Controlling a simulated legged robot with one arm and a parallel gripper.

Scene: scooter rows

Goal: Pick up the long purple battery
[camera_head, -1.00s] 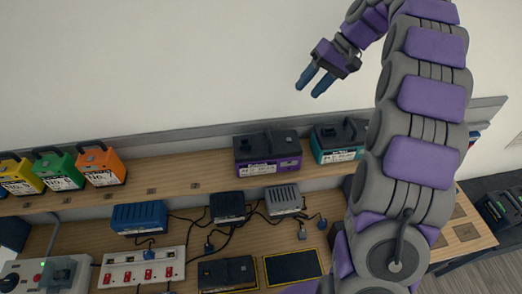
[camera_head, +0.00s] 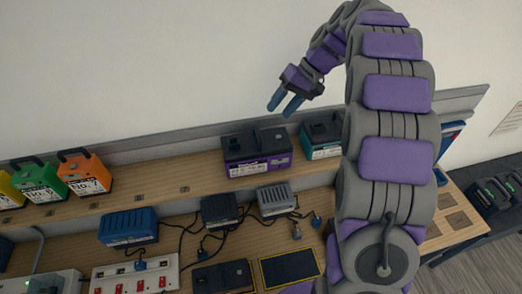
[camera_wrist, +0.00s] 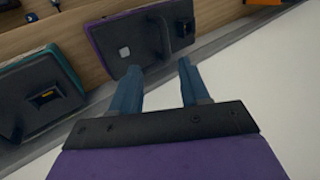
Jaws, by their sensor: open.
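The long purple battery (camera_head: 258,160) is a dark block with a purple lower band and a white label. It stands on the raised wooden shelf, left of a teal battery (camera_head: 320,140). My gripper (camera_head: 285,104) is open and empty, above the purple battery and apart from it, with its blue fingers pointing down. In the wrist view the dark top of the purple battery (camera_wrist: 122,32) lies beyond the fingertips (camera_wrist: 158,68), and the teal battery (camera_wrist: 38,92) is at the left. My arm partly hides the teal battery in the head view.
Green (camera_head: 40,182) and orange (camera_head: 84,173) batteries stand on the shelf's left. Below are a blue charger (camera_head: 128,226), dark and grey chargers, cables and a power strip (camera_head: 135,276). A wall rises behind the shelf. Bare shelf lies between orange and purple batteries.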

